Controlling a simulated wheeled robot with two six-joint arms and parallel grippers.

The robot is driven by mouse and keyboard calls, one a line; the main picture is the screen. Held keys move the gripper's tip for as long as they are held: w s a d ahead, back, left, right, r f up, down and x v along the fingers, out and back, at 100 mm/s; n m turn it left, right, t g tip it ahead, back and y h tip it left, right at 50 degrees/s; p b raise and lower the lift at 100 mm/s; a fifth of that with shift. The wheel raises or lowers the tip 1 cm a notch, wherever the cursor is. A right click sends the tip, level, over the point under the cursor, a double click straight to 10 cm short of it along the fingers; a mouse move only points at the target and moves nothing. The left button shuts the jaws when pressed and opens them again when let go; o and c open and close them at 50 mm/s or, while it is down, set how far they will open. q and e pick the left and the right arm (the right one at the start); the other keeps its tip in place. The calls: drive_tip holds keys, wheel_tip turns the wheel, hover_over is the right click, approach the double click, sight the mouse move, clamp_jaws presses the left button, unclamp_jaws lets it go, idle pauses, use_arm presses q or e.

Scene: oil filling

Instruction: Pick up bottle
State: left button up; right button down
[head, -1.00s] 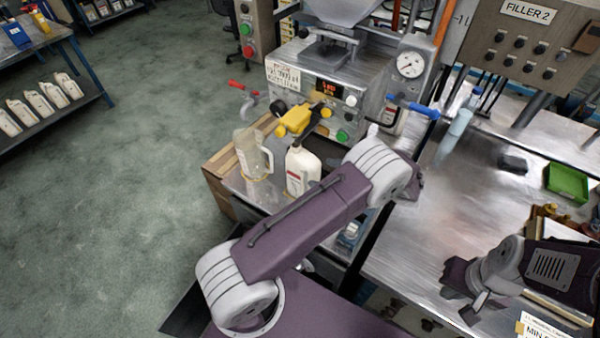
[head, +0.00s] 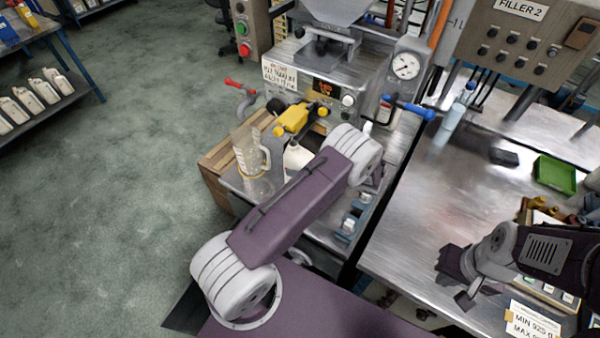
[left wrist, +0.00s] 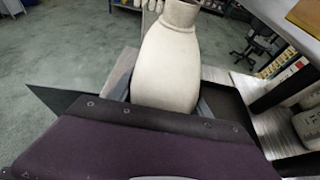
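A white bottle (head: 297,158) stands on the metal bench (head: 322,232) in front of the filling machine; my left arm hides its lower part in the head view. In the left wrist view a cream-white bottle (left wrist: 168,62) fills the middle, neck toward the top. My left gripper (left wrist: 164,104) has one grey finger on each side of this bottle, close to its walls; contact is unclear. The left gripper is hidden behind my arm in the head view. A clear jug with a handle (head: 248,155) stands left of the white bottle. My right gripper (head: 462,281) is over the right table, its fingers unclear.
The filling machine (head: 318,80) with a yellow nozzle fitting (head: 294,118) stands just behind the bottle. A green tray (head: 554,174) lies on the right metal table (head: 420,215). Several white bottles (head: 32,95) stand on a shelf at left. The floor at left is clear.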

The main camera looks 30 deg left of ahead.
use_arm(q)
drive_tip(key=shift+d, duration=0.1)
drive_tip(key=shift+c, duration=1.4)
